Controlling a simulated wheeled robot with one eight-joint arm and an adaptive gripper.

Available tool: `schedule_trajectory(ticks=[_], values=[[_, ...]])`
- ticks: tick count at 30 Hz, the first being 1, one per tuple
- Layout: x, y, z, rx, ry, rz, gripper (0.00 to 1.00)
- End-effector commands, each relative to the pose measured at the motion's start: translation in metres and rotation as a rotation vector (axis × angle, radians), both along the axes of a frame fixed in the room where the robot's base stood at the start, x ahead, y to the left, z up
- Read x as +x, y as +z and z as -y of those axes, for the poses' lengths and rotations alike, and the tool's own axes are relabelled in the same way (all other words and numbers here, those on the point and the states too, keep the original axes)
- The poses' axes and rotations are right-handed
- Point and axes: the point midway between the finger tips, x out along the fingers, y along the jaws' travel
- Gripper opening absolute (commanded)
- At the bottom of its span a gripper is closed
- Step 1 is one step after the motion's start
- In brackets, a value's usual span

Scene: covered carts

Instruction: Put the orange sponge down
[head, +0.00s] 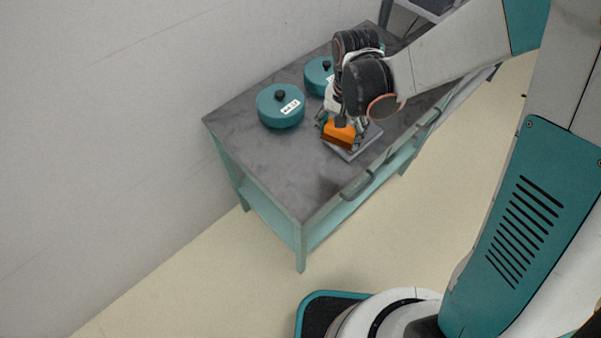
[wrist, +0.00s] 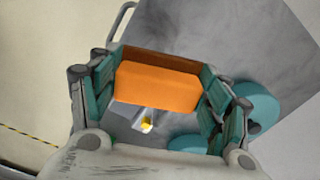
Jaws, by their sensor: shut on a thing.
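The orange sponge (head: 340,135) is held in my gripper (head: 337,126) over the right half of the grey cart top (head: 285,170). In the wrist view the sponge (wrist: 157,90) sits between the two teal-padded fingers (wrist: 158,82), which are shut on it at either end. A flat grey tray-like piece (head: 364,146) lies on the cart under and beside the sponge. The wrist view shows a small white and yellow thing (wrist: 147,124) below the sponge. I cannot tell the gap between sponge and surface.
A teal lidded pot (head: 280,110) with a black knob and white label stands left of my gripper. A second teal pot (head: 317,78) stands behind, partly hidden by my arm. The cart's near left part is bare. A handle (head: 358,187) runs along its front edge.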

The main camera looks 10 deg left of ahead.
Motion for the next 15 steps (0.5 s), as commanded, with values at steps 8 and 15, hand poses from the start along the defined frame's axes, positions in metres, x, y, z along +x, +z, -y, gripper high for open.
schedule_trajectory(ticks=[8, 15], values=[[-0.052, 0.050, -0.093, 0.000, -0.240, 0.000, 0.51], [-0.069, 0.052, -0.116, 0.000, -0.326, 0.000, 0.51]])
